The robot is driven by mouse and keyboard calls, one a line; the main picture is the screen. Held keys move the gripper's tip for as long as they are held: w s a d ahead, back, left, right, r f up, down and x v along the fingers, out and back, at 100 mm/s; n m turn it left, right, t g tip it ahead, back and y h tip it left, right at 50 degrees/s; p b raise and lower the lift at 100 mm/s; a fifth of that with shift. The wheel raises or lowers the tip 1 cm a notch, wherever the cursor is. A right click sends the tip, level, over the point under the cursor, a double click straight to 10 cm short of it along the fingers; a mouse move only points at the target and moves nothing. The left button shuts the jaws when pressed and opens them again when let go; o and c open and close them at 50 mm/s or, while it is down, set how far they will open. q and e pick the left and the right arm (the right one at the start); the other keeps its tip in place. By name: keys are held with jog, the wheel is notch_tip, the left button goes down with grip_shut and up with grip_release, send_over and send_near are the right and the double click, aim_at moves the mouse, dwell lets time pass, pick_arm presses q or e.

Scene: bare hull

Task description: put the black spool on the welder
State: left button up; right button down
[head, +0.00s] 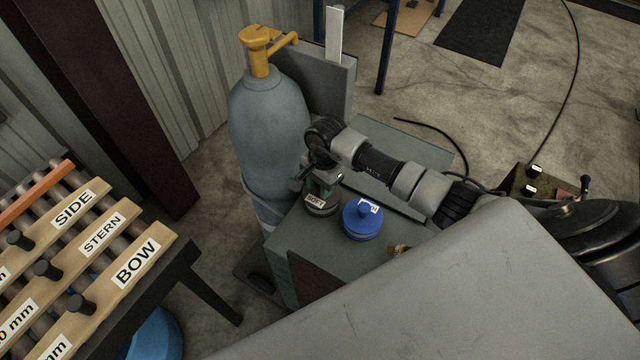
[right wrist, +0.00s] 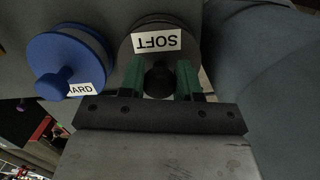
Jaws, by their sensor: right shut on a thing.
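The black spool (head: 321,207) with a white SOFT label is at the left part of the grey-green box top, which looks like the welder (head: 296,240). I cannot tell whether it rests on the top or hangs just above it. My right gripper (head: 322,188) is over the spool. In the right wrist view my right gripper (right wrist: 159,80) has its green fingers shut around the knob of the black spool (right wrist: 155,25). A blue spool (head: 361,222) labelled HARD stands just right of it; it also shows in the right wrist view (right wrist: 68,60). My left gripper is out of view.
A grey gas cylinder (head: 268,125) with a yellow valve stands behind the box. A rack with SIDE, STERN and BOW labelled boards (head: 130,262) is at the left. A small yellow-black item (head: 398,250) lies near the blue spool. A cable (head: 565,95) lies on the floor.

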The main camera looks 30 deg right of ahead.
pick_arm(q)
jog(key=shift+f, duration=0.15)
pick_arm(e)
jog(key=c, duration=0.7)
grip_release()
